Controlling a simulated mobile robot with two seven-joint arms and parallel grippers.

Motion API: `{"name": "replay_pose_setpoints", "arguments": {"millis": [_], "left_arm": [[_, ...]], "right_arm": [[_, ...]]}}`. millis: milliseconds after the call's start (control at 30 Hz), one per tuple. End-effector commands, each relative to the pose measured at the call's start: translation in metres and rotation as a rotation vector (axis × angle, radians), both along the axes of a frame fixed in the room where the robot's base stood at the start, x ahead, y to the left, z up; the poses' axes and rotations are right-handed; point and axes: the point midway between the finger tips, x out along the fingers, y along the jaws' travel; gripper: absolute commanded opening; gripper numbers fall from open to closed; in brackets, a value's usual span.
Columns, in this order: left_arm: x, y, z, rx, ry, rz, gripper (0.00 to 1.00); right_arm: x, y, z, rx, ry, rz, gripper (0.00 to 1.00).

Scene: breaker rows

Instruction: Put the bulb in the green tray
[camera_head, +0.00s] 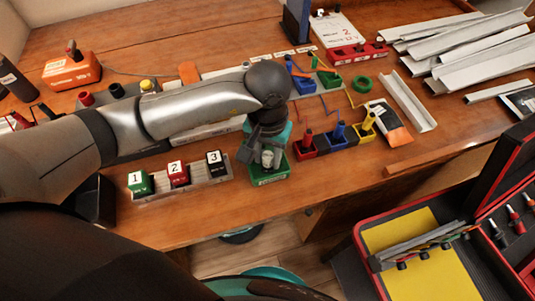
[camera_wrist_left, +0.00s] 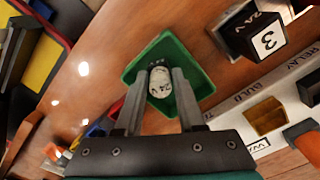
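The green tray (camera_head: 270,180) sits near the table's front edge and also shows in the left wrist view (camera_wrist_left: 195,62). The bulb (camera_head: 267,158), pale and rounded, is over the tray's inside; in the left wrist view the bulb (camera_wrist_left: 160,83) carries dark lettering. My left gripper (camera_head: 261,152) is directly above the tray, pointing down. Its two fingers (camera_wrist_left: 159,76) flank the bulb closely and appear shut on it. Whether the bulb touches the tray floor is hidden. My right gripper is not in view.
Numbered blocks on a rail (camera_head: 180,182) stand left of the tray. Red, blue and yellow bins (camera_head: 338,138) stand close on its right. An open red case (camera_head: 445,240) is at the lower right. Metal channels (camera_head: 465,50) lie at the back right.

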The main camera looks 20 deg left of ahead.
Motion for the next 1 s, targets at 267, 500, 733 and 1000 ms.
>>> {"name": "replay_pose_setpoints", "arguments": {"millis": [267,500,733,1000], "left_arm": [[0.000,0.000,0.000,0.000,0.000,0.000,0.60],[0.000,0.000,0.003,0.000,0.000,0.000,0.60],[0.002,0.000,0.043,0.000,-0.006,-0.002,0.60],[0.001,0.000,0.099,0.000,-0.004,-0.001,0.60]], "right_arm": [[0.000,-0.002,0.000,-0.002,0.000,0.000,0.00],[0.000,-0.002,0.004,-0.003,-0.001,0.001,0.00],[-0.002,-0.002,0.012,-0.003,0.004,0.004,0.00],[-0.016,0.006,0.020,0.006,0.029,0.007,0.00]]}}
